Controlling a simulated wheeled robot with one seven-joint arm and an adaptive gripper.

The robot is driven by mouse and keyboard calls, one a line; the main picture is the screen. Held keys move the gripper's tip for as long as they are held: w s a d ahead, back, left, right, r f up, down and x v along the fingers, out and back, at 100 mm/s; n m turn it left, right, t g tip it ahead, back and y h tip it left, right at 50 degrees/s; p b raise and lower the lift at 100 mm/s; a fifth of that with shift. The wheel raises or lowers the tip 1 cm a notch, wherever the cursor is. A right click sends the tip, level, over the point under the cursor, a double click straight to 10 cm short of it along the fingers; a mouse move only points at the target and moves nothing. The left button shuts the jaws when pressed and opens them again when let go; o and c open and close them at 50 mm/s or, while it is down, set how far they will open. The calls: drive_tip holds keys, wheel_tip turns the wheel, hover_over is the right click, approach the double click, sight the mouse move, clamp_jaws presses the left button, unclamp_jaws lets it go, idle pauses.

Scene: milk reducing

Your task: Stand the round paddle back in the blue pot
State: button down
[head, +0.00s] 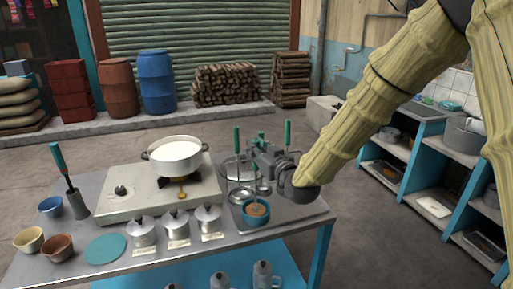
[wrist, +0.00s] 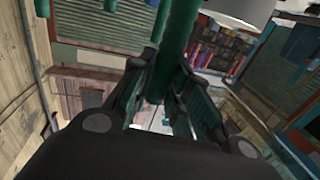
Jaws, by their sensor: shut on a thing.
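The blue pot (head: 250,222) stands near the table's front right. The round paddle's brown disc (head: 257,209) shows at the pot's mouth, with a thin stem rising from it. I cannot tell how deep the disc sits in the pot. My gripper (head: 262,157) is above the pot, shut on the paddle's green handle. In the wrist view the green handle (wrist: 176,42) runs between the dark fingers of my gripper (wrist: 167,92). The gripper hides part of the handle and stem in the head view.
Green-handled tools (head: 236,140) (head: 287,134) stand close on both sides of my gripper. A white-filled pan (head: 176,158) sits on the stove (head: 148,192) to the left. Lidded cans (head: 208,219) stand left of the blue pot. Small bowls (head: 57,248) are at the far left.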

idle(0.3)
drive_tip(key=c, duration=1.3)
unclamp_jaws()
drive_tip(key=shift+o, duration=0.2)
drive_tip(key=shift+f, duration=0.1)
drive_tip(key=shift+s, duration=0.1)
drive_tip(key=v, duration=1.2)
drive_tip(key=p+v, duration=0.1)
drive_tip(key=v, duration=0.5)
drive_tip(key=shift+s+d+r, duration=0.25)
drive_tip(key=shift+s+d, duration=0.05)
